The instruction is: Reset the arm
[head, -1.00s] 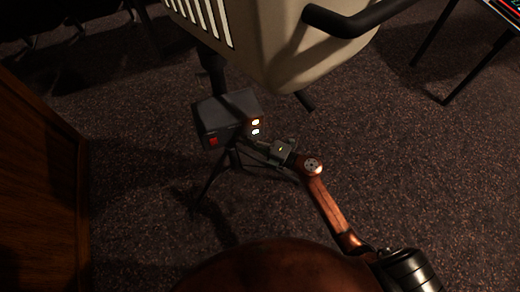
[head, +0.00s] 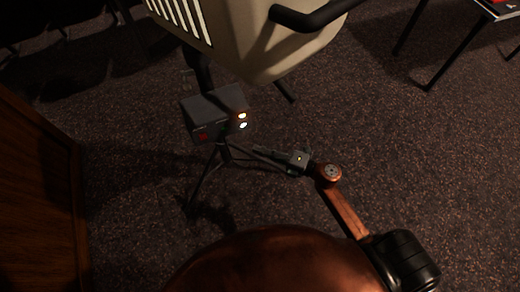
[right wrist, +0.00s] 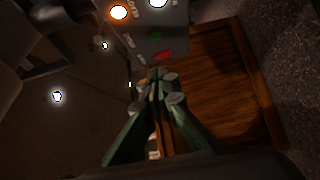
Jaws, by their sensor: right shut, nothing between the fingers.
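My right arm (head: 345,212) reaches up from the lower right in the head view. Its right gripper (head: 256,151) points left, just below and right of a dark box (head: 215,112) with two lit round lights and a red button. In the right wrist view the fingers (right wrist: 157,78) are shut with nothing between them. The same box (right wrist: 150,30) is just beyond the fingertips there, showing an orange light, a white light, a green button and a red button. My left gripper is not in view.
The box stands on a thin-legged stand (head: 205,180). A large pale slatted housing (head: 250,40) with black bars is above it. A wooden panel (head: 35,190) is at the left. A dark-legged table (head: 490,10) is at the upper right. Carpet (head: 420,150) is clear at the right.

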